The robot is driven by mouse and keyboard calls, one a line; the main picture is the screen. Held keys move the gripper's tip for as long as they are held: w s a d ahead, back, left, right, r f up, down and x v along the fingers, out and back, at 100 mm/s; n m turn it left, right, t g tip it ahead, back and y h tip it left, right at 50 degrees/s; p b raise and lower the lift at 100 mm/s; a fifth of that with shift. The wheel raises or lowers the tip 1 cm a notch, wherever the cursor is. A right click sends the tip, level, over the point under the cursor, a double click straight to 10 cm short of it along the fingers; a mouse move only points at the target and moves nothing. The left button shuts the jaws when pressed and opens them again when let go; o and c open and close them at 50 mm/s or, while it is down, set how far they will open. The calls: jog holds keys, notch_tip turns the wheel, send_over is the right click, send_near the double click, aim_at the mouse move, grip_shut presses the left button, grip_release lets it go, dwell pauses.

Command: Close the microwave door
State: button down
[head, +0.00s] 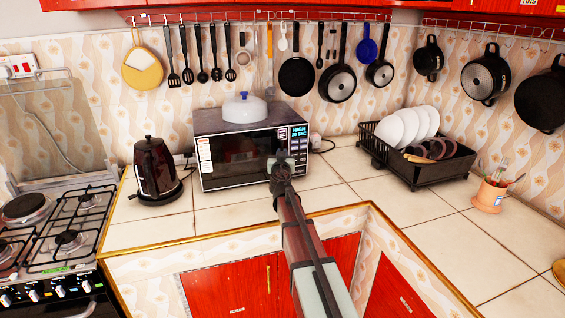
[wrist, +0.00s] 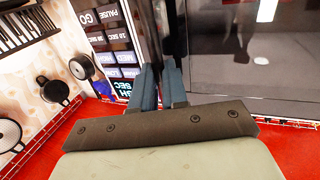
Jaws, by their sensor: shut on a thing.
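The microwave (head: 225,121) stands on the counter against the back wall. Its door (head: 235,158) has a dark glass front and looks flush or nearly flush with the body; a small gap cannot be ruled out. My gripper (head: 281,157) is at the door's right edge, next to the control panel (head: 299,146). In the wrist view, my gripper's blue-grey fingers (wrist: 165,72) are close together at the dark vertical door handle (wrist: 173,30), shut on it. The control panel (wrist: 110,38) appears upside down at left there, and the door glass (wrist: 240,60) at right. My gripper hides part of the handle.
A black dish rack (head: 430,172) with plates is at right. Pans and utensils hang behind. The counter in front of the microwave (head: 235,198) is clear.

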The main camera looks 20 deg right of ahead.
jog(key=shift+w+d, duration=0.15)
jog(key=shift+w, duration=0.15)
jog(key=c, duration=1.1)
grip_release()
jog(key=shift+c, duration=0.2)
jog(key=shift+s, duration=0.1)
jog(key=v, duration=1.3)
jog(key=shift+s+a, duration=0.2)
jog(key=shift+s, duration=0.15)
